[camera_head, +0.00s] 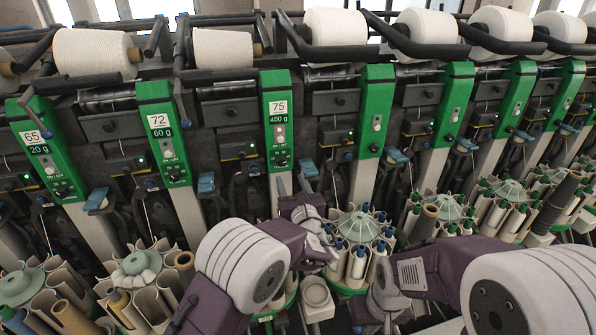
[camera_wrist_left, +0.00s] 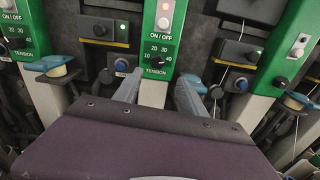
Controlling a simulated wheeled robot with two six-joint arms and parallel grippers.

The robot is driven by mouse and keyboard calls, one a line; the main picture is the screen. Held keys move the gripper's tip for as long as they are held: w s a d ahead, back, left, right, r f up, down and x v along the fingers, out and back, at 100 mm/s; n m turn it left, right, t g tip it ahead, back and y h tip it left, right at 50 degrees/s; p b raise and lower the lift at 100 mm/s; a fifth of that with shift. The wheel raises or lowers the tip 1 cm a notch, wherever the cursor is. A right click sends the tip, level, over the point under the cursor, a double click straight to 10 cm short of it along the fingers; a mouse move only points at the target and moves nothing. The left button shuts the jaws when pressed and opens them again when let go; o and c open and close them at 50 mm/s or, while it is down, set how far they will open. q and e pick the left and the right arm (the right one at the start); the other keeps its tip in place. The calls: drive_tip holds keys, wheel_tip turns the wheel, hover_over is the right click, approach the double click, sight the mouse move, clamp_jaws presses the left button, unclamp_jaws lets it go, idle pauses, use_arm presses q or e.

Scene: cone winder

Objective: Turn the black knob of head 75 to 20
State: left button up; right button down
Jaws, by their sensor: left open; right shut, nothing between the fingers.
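Head 75 (camera_head: 276,124) is a green panel with a white label reading 75 and 400 g. Its small black knob (camera_head: 281,160) is near the panel's lower end. In the left wrist view the black knob (camera_wrist_left: 155,60) sits among the marks 10, 20, 30 and 40, above the word TENSION; I cannot tell its pointer's setting. My left gripper (camera_head: 291,190) is just below the panel. In the left wrist view its two grey fingers (camera_wrist_left: 160,78) are open and apart, below and either side of the knob, with nothing between them. My right gripper's fingers are not visible.
Head 72 (camera_head: 163,130) stands to the left and another green head (camera_head: 373,112) to the right. A blue-topped lever part (camera_wrist_left: 190,82) is close by the right finger. Carousels of bobbins (camera_head: 357,228) stand below the heads, and yarn cones (camera_head: 335,27) lie above.

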sight(282, 163)
use_arm(q)
drive_tip(key=w, duration=0.3)
drive_tip(key=w+a+p, duration=0.1)
drive_tip(key=w, duration=0.1)
drive_tip(key=w+a, duration=0.1)
drive_tip(key=w, duration=0.2)
drive_tip(key=shift+w+a+r, duration=0.15)
drive_tip(key=shift+w+r, duration=0.05)
drive_tip(key=shift+w, duration=0.1)
clamp_jaws()
drive_tip(key=shift+f, duration=0.1)
use_arm(e)
drive_tip(key=shift+s+a+r, duration=0.1)
drive_tip(key=shift+a+r, duration=0.1)
drive_tip(key=shift+r, duration=0.4)
